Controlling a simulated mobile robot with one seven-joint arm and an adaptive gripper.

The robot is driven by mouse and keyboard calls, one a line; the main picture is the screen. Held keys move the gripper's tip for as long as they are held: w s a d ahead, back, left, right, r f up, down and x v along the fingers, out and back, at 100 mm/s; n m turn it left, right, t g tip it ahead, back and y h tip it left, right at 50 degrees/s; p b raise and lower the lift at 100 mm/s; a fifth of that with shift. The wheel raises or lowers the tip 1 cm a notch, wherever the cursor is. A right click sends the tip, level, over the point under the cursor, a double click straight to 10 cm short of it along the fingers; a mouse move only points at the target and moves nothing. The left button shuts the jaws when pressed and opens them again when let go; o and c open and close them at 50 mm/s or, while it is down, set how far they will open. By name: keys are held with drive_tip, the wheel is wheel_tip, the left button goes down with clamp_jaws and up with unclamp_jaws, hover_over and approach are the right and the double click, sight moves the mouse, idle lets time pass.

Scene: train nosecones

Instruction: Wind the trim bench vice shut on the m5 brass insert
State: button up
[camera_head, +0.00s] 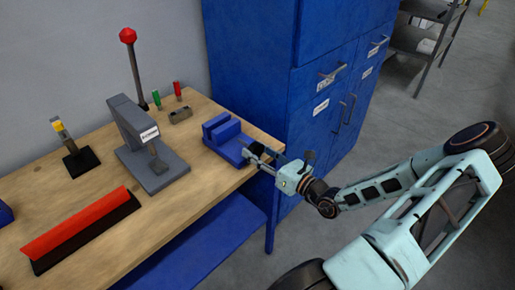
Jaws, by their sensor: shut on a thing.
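The blue bench vice (232,147) stands at the right front edge of the wooden bench, with a gap showing between its two upright blocks. My gripper (262,157) is at the vice's front right end, over the bench edge. It is shut on the dark vice handle, which the fingers partly cover. I cannot make out the m5 brass insert; it is too small or hidden between the jaws.
The wooden bench (200,201) carries a grey press (152,160), a red-knobbed lever (128,37), a small grey block (180,114), a yellow-topped stand (80,160) and a long red bar (80,225). A blue cabinet (300,60) stands close behind the vice.

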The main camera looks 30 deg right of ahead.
drive_tip(key=shift+r+m+p, duration=0.2)
drive_tip(key=shift+m+p, duration=0.55)
drive_tip(key=shift+m, duration=0.25)
drive_tip(key=shift+f+m, duration=0.2)
drive_tip(key=shift+m, duration=0.3)
drive_tip(key=o, duration=1.2)
drive_tip(key=shift+c, duration=0.2)
